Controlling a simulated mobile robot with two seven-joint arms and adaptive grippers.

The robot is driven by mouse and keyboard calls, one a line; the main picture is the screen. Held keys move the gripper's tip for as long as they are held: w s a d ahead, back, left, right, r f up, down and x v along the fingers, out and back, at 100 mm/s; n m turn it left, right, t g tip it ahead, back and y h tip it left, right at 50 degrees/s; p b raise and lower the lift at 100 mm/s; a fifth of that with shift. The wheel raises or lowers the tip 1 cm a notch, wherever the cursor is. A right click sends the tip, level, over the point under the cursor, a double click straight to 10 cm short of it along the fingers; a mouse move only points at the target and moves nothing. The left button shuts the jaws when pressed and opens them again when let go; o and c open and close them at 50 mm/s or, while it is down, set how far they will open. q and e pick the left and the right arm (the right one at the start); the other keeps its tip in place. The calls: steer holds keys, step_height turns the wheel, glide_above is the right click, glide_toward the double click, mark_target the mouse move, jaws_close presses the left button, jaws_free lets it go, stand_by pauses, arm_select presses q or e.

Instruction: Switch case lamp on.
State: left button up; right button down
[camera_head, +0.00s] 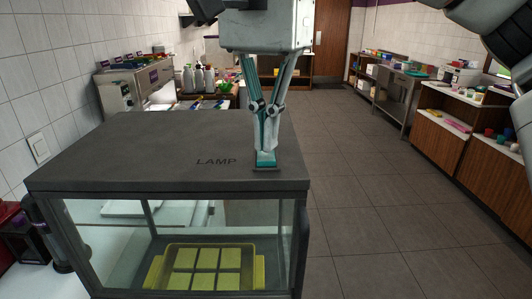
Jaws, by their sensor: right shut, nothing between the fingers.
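The glass display case (120,160) stands in front of me, with a dark flat top marked "LAMP" near its right front. Right of that word is a small switch with a dark base (267,169). My right gripper (265,157) points straight down over it, fingers shut with nothing between them. Its fingertips are at the switch and hide most of it; I cannot tell whether they press it. Through the front glass I see a yellow tray (259,272) with several yellow-green squares. I cannot tell clearly whether the lamp is lit. My left gripper is out of view.
Behind the case is a counter with a steel machine (133,86) and several bottles (199,78). Wooden cabinets (437,141) with bowls line the right wall. The tiled floor (370,190) between is clear. Part of my arm fills the upper right corner.

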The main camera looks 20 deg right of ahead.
mark_target(266, 159)
steer(key=shift+f+b, duration=0.3)
steer(key=shift+f, duration=0.65)
stand_by(0.5)
steer(key=shift+r+p, duration=0.85)
steer(key=shift+r, duration=2.65)
